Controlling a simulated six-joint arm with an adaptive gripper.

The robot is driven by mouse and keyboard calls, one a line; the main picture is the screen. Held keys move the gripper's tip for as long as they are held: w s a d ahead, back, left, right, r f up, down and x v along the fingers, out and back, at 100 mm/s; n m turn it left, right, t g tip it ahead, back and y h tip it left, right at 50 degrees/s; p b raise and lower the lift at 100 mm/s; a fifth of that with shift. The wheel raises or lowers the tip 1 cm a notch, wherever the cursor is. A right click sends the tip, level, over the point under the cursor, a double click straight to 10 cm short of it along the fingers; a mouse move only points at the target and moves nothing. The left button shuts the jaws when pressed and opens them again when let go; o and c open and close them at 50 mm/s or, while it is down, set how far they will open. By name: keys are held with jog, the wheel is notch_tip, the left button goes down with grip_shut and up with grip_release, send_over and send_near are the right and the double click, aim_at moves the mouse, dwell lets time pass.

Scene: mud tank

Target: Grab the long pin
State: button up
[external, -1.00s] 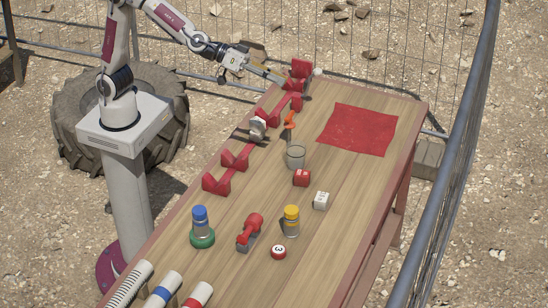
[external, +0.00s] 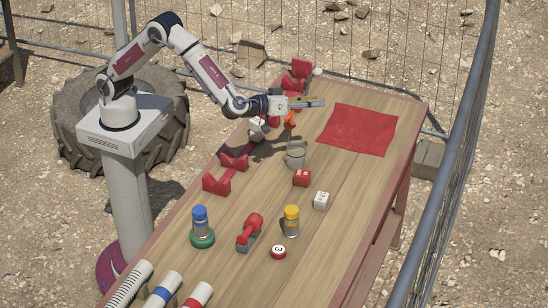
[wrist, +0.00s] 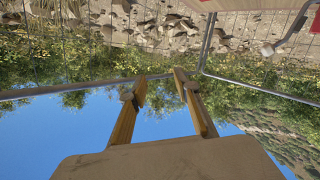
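My gripper (external: 320,102) is above the far half of the table, pointing right toward the red cloth. In the wrist view its two fingers (wrist: 158,90) are apart, with nothing between them. I cannot pick out a long pin with certainty. A row of red notched stands runs along the table's left side, with near ones (external: 234,162) empty and a far one (external: 300,70) beside a small pale knob (external: 318,71). A grey-white piece (external: 257,125) by the middle stands is partly hidden by my arm.
A cup (external: 295,157) with an orange-red item stands below my gripper. A red cloth (external: 358,130) lies to the right. A metal fence (external: 455,120) borders the right.

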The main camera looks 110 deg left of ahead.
jog(key=s+a+f+n+g+y, duration=0.3)
jog(key=s+f+g+y, duration=0.15)
jog(key=f, duration=0.55)
jog(key=n+g+y, duration=0.2)
jog(key=g, duration=0.4)
send_near(289, 119)
jog(key=s+a+f, duration=0.1)
jog(key=a+f, duration=0.1)
jog(key=a, duration=0.2)
jog(key=shift+f, duration=0.1)
jog(key=shift+a, duration=1.3)
jog(key=shift+a, duration=0.15)
jog(key=shift+w+a+r, duration=0.1)
jog(key=shift+a+r, duration=0.05)
jog(key=shift+a, duration=0.7)
jog(key=shift+w+a+r, duration=0.1)
jog(key=shift+w+a, duration=0.05)
jog(key=shift+a, duration=0.65)
jog(key=shift+w+a+r, duration=0.1)
jog(key=shift+a+r, duration=0.05)
jog(key=shift+a, duration=0.7)
